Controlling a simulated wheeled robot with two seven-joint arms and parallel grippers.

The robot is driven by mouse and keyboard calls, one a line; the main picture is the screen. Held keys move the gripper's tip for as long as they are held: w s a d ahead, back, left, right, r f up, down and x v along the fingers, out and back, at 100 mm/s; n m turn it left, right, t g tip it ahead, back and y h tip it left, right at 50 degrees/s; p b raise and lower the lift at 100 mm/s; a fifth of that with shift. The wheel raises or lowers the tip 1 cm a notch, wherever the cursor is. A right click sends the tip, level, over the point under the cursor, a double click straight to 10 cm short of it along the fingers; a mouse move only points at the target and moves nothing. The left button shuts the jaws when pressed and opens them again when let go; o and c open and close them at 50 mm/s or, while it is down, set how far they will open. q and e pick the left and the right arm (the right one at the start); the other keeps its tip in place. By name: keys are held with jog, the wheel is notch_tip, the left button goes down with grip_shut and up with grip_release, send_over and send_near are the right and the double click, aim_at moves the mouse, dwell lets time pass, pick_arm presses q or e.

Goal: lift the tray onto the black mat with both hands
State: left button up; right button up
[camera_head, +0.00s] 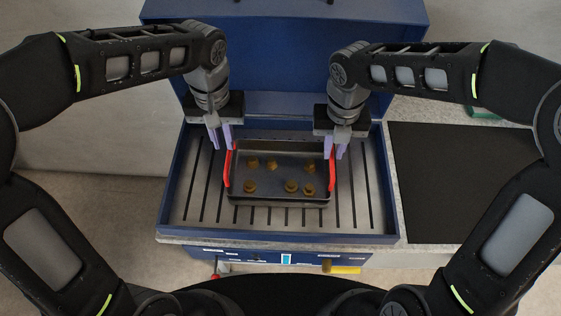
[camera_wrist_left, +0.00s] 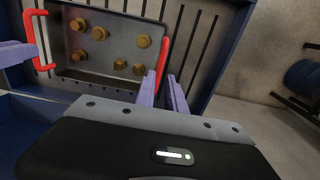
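The dark metal tray (camera_head: 280,202) sits on a slotted grey plate, with several brass-coloured fittings inside. It has a red handle on its left (camera_head: 228,172) and one on its right (camera_head: 332,172). My left gripper (camera_head: 219,138) is open near the far end of the left handle. In the left wrist view its lilac fingers (camera_wrist_left: 164,92) stand apart, with the handle (camera_wrist_left: 163,52) just beyond and between their tips; contact is unclear. My right gripper (camera_head: 335,147) is open at the far end of the right handle. The black mat (camera_head: 450,190) lies bare at the right.
The slotted plate sits in a blue frame (camera_head: 167,205) with a raised rim around the tray. A blue raised panel (camera_head: 280,45) stands behind. The frame's right rim (camera_head: 388,195) lies between tray and mat. A green object (camera_head: 483,113) is behind the mat.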

dwell(0.4)
